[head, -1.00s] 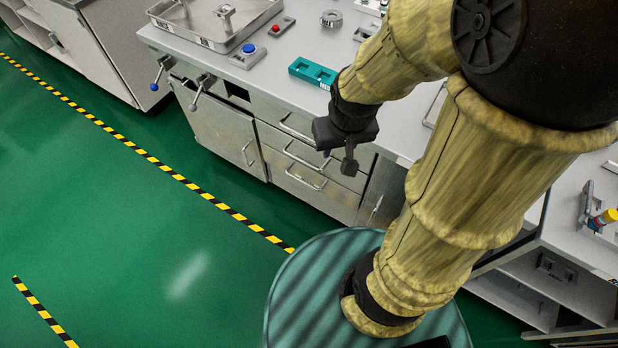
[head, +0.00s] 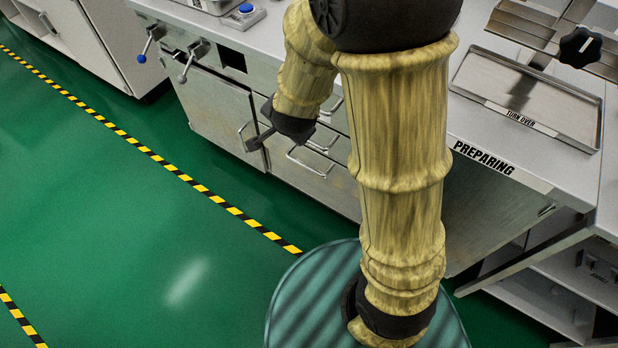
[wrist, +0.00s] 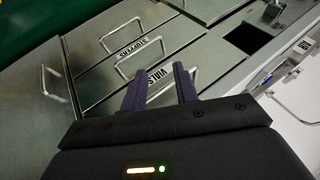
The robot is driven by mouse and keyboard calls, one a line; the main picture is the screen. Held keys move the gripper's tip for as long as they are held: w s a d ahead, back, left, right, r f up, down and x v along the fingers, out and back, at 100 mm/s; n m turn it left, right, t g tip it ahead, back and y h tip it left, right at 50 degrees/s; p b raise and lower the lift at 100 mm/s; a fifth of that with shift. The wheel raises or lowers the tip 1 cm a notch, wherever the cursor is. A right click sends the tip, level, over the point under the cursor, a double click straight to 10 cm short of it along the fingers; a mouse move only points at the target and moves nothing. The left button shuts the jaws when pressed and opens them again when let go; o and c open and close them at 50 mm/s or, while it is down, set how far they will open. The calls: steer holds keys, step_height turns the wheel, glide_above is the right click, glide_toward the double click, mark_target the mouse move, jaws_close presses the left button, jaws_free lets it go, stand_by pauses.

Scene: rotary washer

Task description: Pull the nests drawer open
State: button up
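The metal drawer stack (head: 308,183) is below the counter in the head view, partly hidden by my arm. The wrist view shows its bar handles, with a drawer label reading STOPPERS (wrist: 140,48) and another reading VIALS (wrist: 160,77). I cannot read a NESTS label in either view. The drawers look closed. My gripper (head: 258,139) is in front of the cabinet, by the left side of the drawers. In the wrist view my gripper (wrist: 158,70) has its two dark fingers apart, over the VIALS label, with nothing seen held. Whether it touches a handle is unclear.
A cabinet door with a handle (head: 245,135) is left of the drawers, and two levers (head: 190,60) stick out above it. A tray (head: 525,110) lies on the counter to the right. Green floor (head: 120,220) in front is clear.

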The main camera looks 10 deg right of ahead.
mark_target(309, 167)
steer(key=w+a+f+m+t+h+b, duration=0.2)
steer(key=f+m+b, duration=0.3)
steer(key=f+b, duration=0.4)
steer(key=w+a+f+m+t+h+b, duration=0.1)
steer(key=f+m+h+b, duration=0.25)
steer(key=f+b, duration=0.45)
steer(key=s+f+m+h+b, duration=0.2)
steer(key=f+m+b, duration=0.2)
steer(key=f, duration=0.3)
steer(key=s+a+f+m+h+b, duration=0.1)
steer(key=s+f+m+h+b, duration=0.2)
steer(key=f+b, duration=0.4)
steer(key=shift+a+f+m+t+h, duration=0.2)
steer(key=shift+f+m+t+h, duration=0.15)
steer(key=shift+f+m, duration=0.3)
steer(key=shift+r, duration=0.1)
steer(key=b+x, duration=0.7)
steer(key=x, duration=1)
steer(key=shift+w+d+b, duration=0.15)
steer(key=shift+d+b, duration=0.05)
steer(key=shift+b, duration=0.2)
steer(key=shift+c, duration=0.2)
